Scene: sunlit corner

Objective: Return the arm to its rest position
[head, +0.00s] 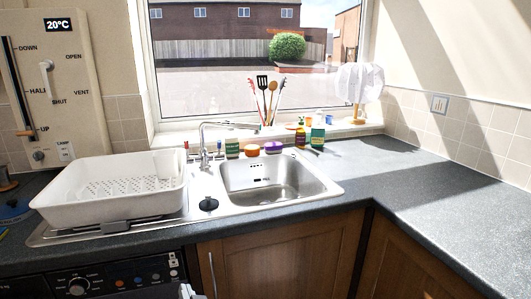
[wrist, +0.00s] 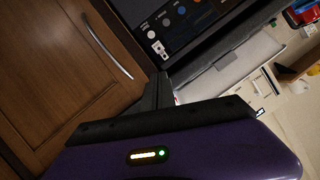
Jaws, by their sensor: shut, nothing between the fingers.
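My gripper (wrist: 164,84) shows in the wrist view as dark fingers, shut and empty, rising from a dark bar above a purple housing with a small lit strip. Beyond the fingers are a wooden cabinet door (wrist: 60,75) with a metal handle and the dark control panel (wrist: 185,22) of an appliance. The fingers appear clear of both, though the exact gap is hard to judge. In the head view the arm is almost wholly out of sight. A small grey shape at the bottom edge may be part of it.
A white dish rack (head: 115,188) stands left of the steel sink (head: 270,178) with its tap (head: 203,140). Bottles and sponges line the sink's back edge. A fan-like white lamp (head: 358,85) stands on the sill. The right worktop (head: 440,190) is clear.

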